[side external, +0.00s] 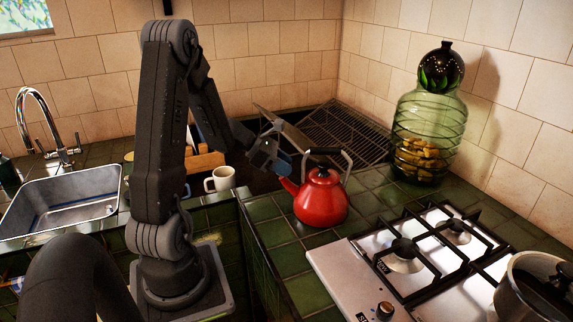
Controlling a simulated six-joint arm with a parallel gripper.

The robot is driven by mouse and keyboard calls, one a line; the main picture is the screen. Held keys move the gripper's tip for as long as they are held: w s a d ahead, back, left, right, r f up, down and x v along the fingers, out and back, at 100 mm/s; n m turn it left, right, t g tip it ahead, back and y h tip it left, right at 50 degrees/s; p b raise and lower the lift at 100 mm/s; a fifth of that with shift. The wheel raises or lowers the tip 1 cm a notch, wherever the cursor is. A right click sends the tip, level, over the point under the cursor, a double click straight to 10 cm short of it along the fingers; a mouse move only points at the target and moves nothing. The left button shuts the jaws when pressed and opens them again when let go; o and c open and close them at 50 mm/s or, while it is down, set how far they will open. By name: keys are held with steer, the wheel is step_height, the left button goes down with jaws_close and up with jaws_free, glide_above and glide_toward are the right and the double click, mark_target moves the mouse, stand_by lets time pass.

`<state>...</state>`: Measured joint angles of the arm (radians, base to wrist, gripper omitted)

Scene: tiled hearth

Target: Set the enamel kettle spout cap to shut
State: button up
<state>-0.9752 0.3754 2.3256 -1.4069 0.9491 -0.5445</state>
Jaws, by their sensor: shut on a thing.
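The red enamel kettle (322,203) stands upright on the green tiled counter, with its spout (289,187) pointing left and up. Its dark arched handle (345,160) rises over the lid, which has a black knob. My gripper (284,166) reaches in from the left and is at the spout's tip, shut on the spout cap. The cap is mostly hidden by the fingers and small at this distance, so its angle cannot be told.
A white gas hob (342,262) with black grates is at front right, a pot (525,295) on it. A white mug (221,179) stands left of the kettle. A dark rack (345,125) and green glass jar (428,125) are behind. A metal sink (60,203) is at left.

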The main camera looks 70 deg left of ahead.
steer(key=shift+s+a+f+t+h, duration=0.15)
steer(key=shift+t+h, duration=0.3)
steer(key=shift+t, duration=0.5)
steer(key=shift+s+f+t+h, duration=0.2)
steer(key=shift+t+h, duration=0.25)
steer(key=shift+t, duration=0.5)
steer(key=o, duration=0.9)
steer(key=shift+o, duration=0.2)
steer(key=shift+r, duration=0.1)
